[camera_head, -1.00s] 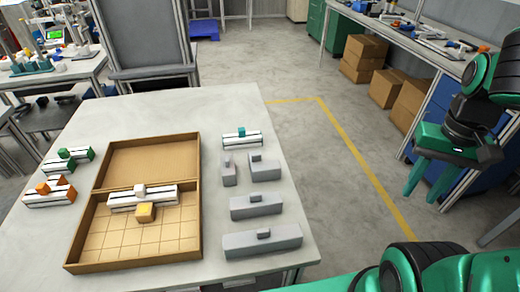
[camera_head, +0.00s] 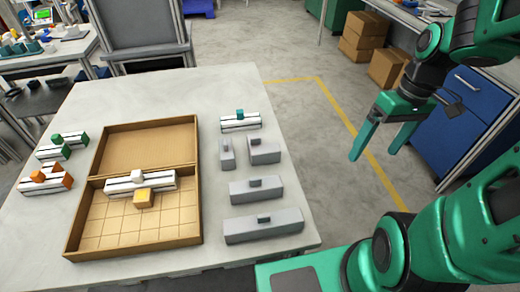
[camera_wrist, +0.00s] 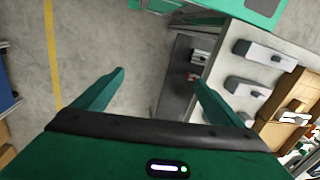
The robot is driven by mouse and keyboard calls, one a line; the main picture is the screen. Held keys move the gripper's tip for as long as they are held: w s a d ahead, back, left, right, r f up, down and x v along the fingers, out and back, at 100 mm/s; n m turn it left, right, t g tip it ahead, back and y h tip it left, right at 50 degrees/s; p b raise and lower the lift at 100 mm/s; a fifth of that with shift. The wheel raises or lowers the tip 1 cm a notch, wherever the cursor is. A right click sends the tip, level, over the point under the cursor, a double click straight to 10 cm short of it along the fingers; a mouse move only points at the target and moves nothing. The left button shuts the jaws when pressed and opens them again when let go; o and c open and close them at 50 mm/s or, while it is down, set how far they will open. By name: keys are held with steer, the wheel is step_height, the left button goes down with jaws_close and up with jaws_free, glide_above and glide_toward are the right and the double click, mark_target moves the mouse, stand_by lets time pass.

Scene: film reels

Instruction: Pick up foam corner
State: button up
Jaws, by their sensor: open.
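Several grey foam-like blocks with small knobs lie on the right side of the table: a small narrow block (camera_head: 227,156), a squarish block (camera_head: 264,153), a longer block (camera_head: 257,190) and the longest block (camera_head: 263,229). I cannot tell for sure which one is the foam corner. My gripper (camera_head: 372,154) is open and empty, off the table's right side above the floor. In the wrist view its fingers (camera_wrist: 160,77) are spread, with grey blocks (camera_wrist: 265,55) to their right. Nothing is between the fingers.
Cartons (camera_head: 362,45) and a blue cabinet (camera_head: 470,112) stand behind my arm.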

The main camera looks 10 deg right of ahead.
steer(key=w+a+f+n+y, duration=0.4)
steer(key=w+a+f+n, duration=0.1)
steer(key=w+a+n, duration=0.3)
steer(key=n+y, duration=0.7)
steer(key=n, duration=0.2)
glide_toward(261, 145)
steer(key=shift+h, duration=0.3)
steer(key=x, duration=0.6)
steer(key=w+x, duration=0.1)
steer(key=x, duration=0.2)
steer(key=shift+a+f, duration=0.1)
steer(key=shift+f, duration=0.2)
steer(key=c, duration=1.1)
